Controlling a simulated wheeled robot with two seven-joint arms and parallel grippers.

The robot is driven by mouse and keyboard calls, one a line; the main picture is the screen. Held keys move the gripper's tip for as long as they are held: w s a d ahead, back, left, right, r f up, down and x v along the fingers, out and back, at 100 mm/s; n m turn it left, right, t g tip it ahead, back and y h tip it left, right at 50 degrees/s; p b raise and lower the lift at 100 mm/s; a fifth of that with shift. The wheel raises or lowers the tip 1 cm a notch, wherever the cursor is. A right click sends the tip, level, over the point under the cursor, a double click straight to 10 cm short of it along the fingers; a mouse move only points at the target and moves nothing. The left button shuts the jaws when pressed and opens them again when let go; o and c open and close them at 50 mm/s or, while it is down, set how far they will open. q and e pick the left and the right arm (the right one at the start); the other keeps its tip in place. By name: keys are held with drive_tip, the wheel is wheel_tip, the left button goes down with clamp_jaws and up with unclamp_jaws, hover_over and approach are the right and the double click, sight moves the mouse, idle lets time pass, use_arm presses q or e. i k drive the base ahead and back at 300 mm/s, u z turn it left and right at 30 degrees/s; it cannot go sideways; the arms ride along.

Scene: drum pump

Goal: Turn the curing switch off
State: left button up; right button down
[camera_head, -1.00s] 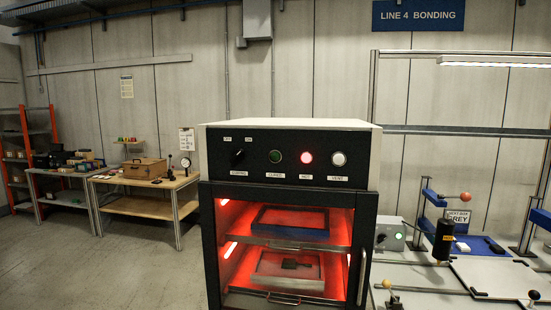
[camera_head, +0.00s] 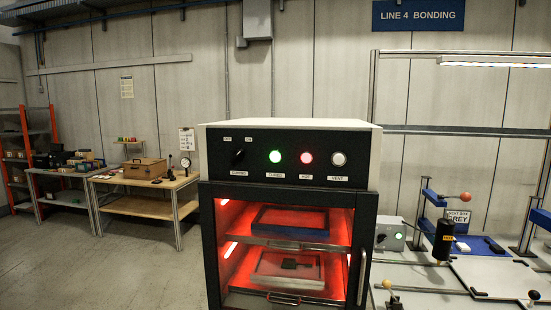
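The curing switch (camera_head: 238,156) is a black rotary knob at the left of the oven's dark control panel (camera_head: 257,170). Small labels sit above it to the left and right, and one sits below it. The oven (camera_head: 364,212) glows red inside. Neither of my grippers is in view.
Inside the oven are a blue-rimmed tray (camera_head: 263,219) on the upper shelf and a pale tray (camera_head: 264,265) holding a dark piece below. A vertical handle (camera_head: 362,275) is at its right. A workbench (camera_head: 417,275) with fixtures stands right; tables (camera_head: 150,206) stand left. Floor at left is clear.

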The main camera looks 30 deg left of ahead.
sight(238, 155)
drive_tip(key=u, duration=0.7)
drive_tip(key=k, duration=0.65)
drive_tip(key=z, duration=0.8)
drive_tip(key=i, duration=1.45)
drive_tip(key=u, duration=0.7)
